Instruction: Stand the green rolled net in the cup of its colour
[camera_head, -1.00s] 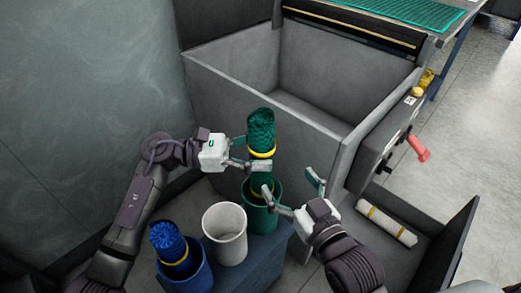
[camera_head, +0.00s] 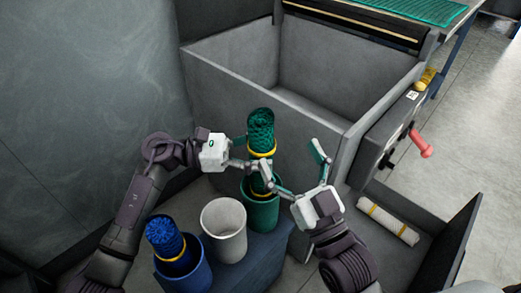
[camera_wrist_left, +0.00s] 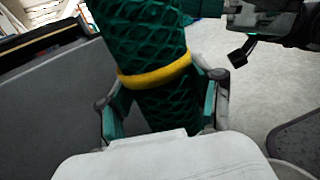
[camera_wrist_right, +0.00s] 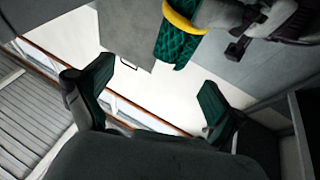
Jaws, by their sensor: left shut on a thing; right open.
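The green rolled net (camera_head: 260,127) with yellow bands stands upright in the head view, its lower end at or inside the mouth of the green cup (camera_head: 262,214). How deep it sits is hidden by my grippers. My left gripper (camera_head: 258,166) is shut on the net; the left wrist view shows the net (camera_wrist_left: 160,105) between its fingers, just around the yellow band. My right gripper (camera_head: 300,170) is open and empty, right of the net. In the right wrist view the net (camera_wrist_right: 178,45) shows beyond the open fingers (camera_wrist_right: 150,95).
A white cup (camera_head: 224,232) stands empty beside the green one. A blue cup (camera_head: 184,277) holds a blue rolled net (camera_head: 166,238). A white rolled net (camera_head: 390,222) lies in a grey tray at right. A large grey bin (camera_head: 250,105) rises behind.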

